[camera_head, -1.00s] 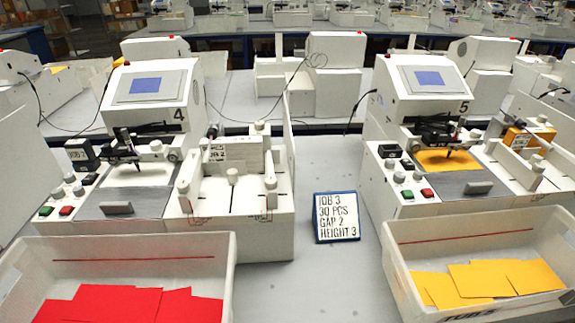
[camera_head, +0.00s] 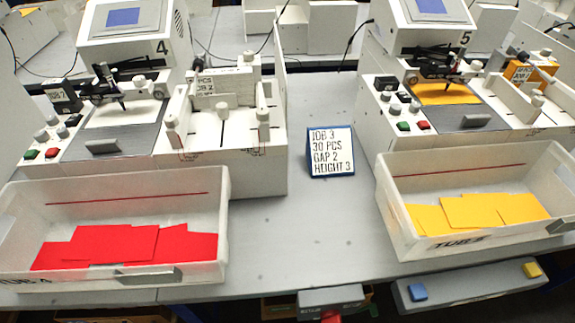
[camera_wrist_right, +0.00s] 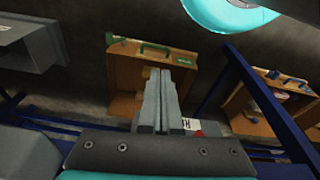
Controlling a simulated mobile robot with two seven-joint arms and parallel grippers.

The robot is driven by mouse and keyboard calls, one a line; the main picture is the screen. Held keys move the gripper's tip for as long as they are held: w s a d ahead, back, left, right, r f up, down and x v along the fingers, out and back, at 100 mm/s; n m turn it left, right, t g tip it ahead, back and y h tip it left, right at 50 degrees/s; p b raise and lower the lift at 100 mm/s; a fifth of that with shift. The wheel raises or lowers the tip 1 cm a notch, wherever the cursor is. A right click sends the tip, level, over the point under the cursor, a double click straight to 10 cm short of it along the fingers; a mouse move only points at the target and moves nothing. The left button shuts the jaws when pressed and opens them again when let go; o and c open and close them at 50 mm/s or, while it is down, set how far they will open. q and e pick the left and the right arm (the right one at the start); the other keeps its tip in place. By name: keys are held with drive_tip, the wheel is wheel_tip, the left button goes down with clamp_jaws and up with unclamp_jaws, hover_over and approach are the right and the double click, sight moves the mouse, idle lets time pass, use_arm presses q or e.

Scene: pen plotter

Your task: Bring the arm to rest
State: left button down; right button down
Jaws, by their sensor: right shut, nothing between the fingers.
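My right gripper (camera_wrist_right: 166,80) shows in the right wrist view with its two grey fingers together and nothing between them. It points toward wooden cases low near the dark floor, below the blue frame bars. Neither gripper shows in the head view, and my left gripper is in no view. In the head view, plotter 4 (camera_head: 128,60) and plotter 5 (camera_head: 432,40) stand on the table, a white sheet under the first and a yellow one under the second.
A tub with red sheets (camera_head: 60,190) and a tub with yellow sheets (camera_head: 400,170) stand at the table's front. A job card (camera_head: 331,150) stands between the machines. A wooden case (camera_wrist_right: 125,75) and another case (camera_wrist_right: 262,110) lie in the wrist view near a blue bar (camera_wrist_right: 250,85).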

use_arm(q)
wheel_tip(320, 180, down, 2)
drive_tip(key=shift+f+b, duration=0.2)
drive_tip(key=shift+b, duration=0.85)
use_arm(e)
drive_tip(key=s+d+f+g, duration=0.1)
drive_tip(key=s+d+f, duration=0.1)
drive_tip(key=s+f, duration=1.2)
drive_tip(key=shift+s+d+f, duration=0.3)
drive_tip(key=shift+s+f, duration=0.1)
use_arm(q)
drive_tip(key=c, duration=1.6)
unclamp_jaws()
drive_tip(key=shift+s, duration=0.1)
